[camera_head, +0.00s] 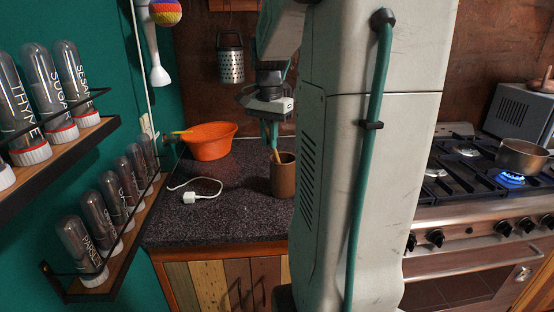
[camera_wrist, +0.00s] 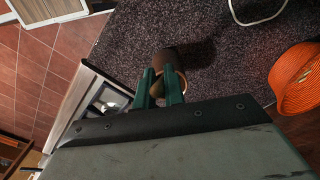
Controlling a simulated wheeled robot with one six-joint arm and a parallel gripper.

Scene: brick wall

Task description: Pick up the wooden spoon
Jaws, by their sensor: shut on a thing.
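The wooden spoon (camera_head: 277,156) stands in a brown cup (camera_head: 283,181) on the dark speckled counter, with a short piece of its handle showing above the rim. My gripper (camera_head: 270,147) is directly above the cup, pointing down, with its teal fingers at the spoon. In the wrist view, my gripper (camera_wrist: 160,76) has its two fingers close together over the cup (camera_wrist: 167,58). A pale piece of the spoon (camera_wrist: 157,90) shows between them. The gripper is shut on the spoon. The spoon's lower part is hidden inside the cup.
An orange bowl (camera_head: 207,150) stands behind and left of the cup. A white cable with a plug (camera_head: 190,198) lies on the counter. Spice racks (camera_head: 120,230) line the left wall. At right, a pot (camera_head: 522,157) sits over a lit stove burner (camera_head: 512,179).

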